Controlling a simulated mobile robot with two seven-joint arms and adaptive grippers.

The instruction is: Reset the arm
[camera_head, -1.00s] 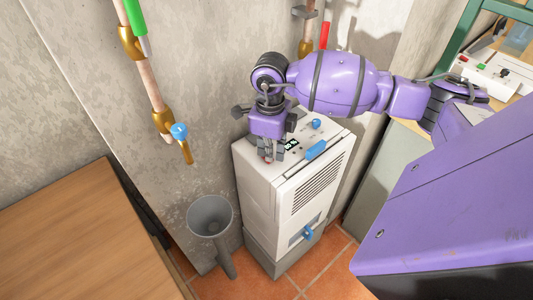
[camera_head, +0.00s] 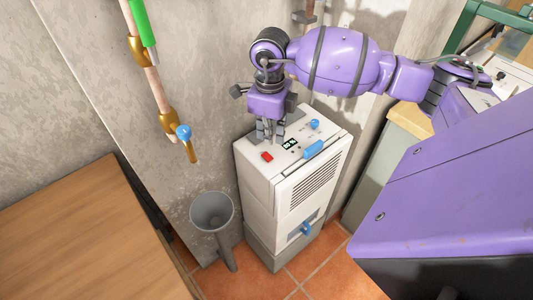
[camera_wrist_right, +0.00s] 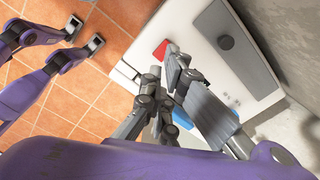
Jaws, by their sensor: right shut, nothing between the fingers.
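My right arm comes in from the right in the head view. Its right gripper (camera_head: 270,138) is shut and empty, pointing down above the top of the white dehumidifier-like machine (camera_head: 317,185). The fingers also show in the right wrist view (camera_wrist_right: 166,72). On the machine's top are a red switch (camera_head: 267,156), a small dark display (camera_head: 289,144), a blue knob (camera_head: 314,124) and a blue handle (camera_head: 314,149). The red switch also shows in the wrist view (camera_wrist_right: 161,49), just beyond the fingertips and apart from them. My left gripper is not in the head view.
A grey funnel-shaped drain (camera_head: 212,214) stands left of the machine. A copper pipe with a blue-handled tap (camera_head: 184,132) runs down the wall. A wooden table (camera_head: 85,235) fills the lower left. A bench (camera_head: 408,120) stands at the right. Orange floor tiles (camera_head: 315,262) show in front.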

